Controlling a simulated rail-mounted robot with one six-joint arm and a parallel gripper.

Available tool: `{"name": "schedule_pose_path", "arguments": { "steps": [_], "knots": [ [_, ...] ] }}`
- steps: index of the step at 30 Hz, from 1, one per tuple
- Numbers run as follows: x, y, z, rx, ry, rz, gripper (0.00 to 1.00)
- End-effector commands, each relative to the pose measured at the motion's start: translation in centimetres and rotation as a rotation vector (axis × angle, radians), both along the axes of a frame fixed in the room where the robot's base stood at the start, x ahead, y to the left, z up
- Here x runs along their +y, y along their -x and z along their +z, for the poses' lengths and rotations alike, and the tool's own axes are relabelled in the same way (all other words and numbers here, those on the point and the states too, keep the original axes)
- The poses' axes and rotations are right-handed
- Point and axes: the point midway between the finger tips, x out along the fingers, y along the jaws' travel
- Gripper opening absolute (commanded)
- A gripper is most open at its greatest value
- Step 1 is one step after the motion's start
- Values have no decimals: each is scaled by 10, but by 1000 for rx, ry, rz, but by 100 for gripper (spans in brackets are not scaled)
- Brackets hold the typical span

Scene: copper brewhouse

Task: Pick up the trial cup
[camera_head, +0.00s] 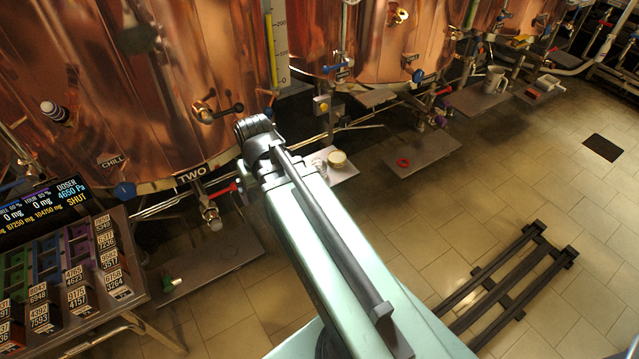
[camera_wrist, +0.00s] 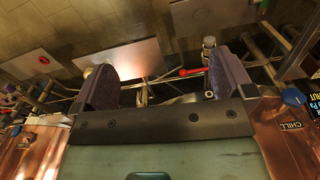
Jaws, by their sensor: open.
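I cannot tell for sure which thing is the trial cup. In the head view a small round cream-coloured vessel (camera_head: 337,159) stands on a pale shelf plate (camera_head: 345,175) just right of my arm, with a clear, glass-like thing (camera_head: 319,164) beside it. A white mug (camera_head: 494,79) stands on a farther shelf at the upper right. In the wrist view my gripper (camera_wrist: 163,75) is open, its two dark fingers wide apart with nothing held. A shelf plate (camera_wrist: 128,55) shows beyond them.
Copper tanks (camera_head: 190,70) with valves and pipes line the back. A red ring (camera_head: 403,162) lies on another shelf plate (camera_head: 425,150). A red-handled valve (camera_wrist: 190,72) shows between my fingers. A label rack (camera_head: 75,270) stands left, a dark slatted frame (camera_head: 510,285) lies right. Tiled floor lies between.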

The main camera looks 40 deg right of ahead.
Motion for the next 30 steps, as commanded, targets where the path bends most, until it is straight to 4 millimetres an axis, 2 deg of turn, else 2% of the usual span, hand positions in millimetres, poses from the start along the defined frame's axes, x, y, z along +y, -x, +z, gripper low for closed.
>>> {"name": "schedule_pose_path", "arguments": {
  "steps": [1,5,6,8,9,11,12,14,19,22,27,30],
  "knots": [
    [-36,-26,-71,-14,-8,-64,100],
    [-138,-76,-152,-86,-27,-158,100],
    [-173,-90,-175,-117,-30,-173,100],
    [-227,-110,-203,-169,-26,-178,100],
    [-261,-123,-218,-206,-21,-171,100],
    [-309,-144,-233,-266,-4,-140,100],
    [-331,-161,-229,-309,10,-96,100],
    [-339,-186,-209,-365,37,1,100],
    [-335,-183,-207,-388,64,80,100],
    [-335,-186,-219,-387,64,79,100],
    [-336,-199,-255,-387,63,79,100],
    [-336,-204,-263,-386,62,79,100]
  ]
}}
